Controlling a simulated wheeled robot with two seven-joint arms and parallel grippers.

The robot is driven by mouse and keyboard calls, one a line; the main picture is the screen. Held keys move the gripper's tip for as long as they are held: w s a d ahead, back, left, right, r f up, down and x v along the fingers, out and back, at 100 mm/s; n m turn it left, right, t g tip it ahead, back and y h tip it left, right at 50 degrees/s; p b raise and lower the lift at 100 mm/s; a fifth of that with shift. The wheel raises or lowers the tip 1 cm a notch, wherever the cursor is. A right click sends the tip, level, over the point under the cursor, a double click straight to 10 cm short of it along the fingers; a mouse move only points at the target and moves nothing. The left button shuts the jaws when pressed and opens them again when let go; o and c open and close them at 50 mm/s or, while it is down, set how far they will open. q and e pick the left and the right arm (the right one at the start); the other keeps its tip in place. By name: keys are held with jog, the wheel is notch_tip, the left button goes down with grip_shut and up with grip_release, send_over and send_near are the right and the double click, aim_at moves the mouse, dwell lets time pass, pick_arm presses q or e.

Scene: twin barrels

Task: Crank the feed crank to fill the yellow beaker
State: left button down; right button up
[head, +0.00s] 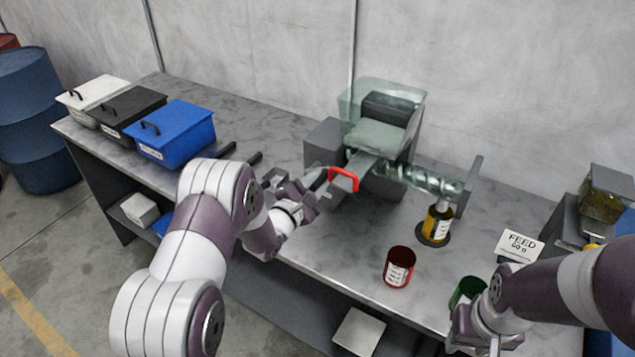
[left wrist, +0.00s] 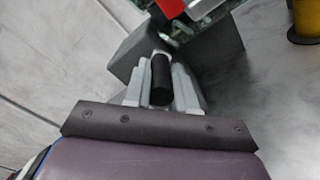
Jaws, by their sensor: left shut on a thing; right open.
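The feeder has a clear hopper (head: 383,112) and a clear tube (head: 425,179) with a screw inside. The yellow beaker (head: 437,224) stands upright on a dark round pad under the tube's right end; its fill level is unclear. My left gripper (head: 318,181) is at the feeder's left front, beside a red handle (head: 343,179). In the left wrist view its fingers are closed around a black cylindrical grip (left wrist: 160,80), which looks like the feed crank's handle. The crank's arm is mostly hidden. My right gripper (head: 478,338) is low at the front right, near the green beaker (head: 466,291), apart from the feeder.
A red beaker (head: 398,267) stands at the table's front. A "FEED" card (head: 520,245) and a scale-like device with a clear container (head: 605,195) are at right. White (head: 95,92), black (head: 128,106) and blue (head: 172,135) bins line the left.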

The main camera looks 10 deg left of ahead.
pick_arm(q)
jog(key=shift+r, duration=0.1)
dwell(0.3)
jog(key=c, duration=0.9)
grip_release()
jog(key=shift+a, duration=0.1)
jog(key=shift+b+v, duration=1.05)
jog(key=shift+v, duration=5.3)
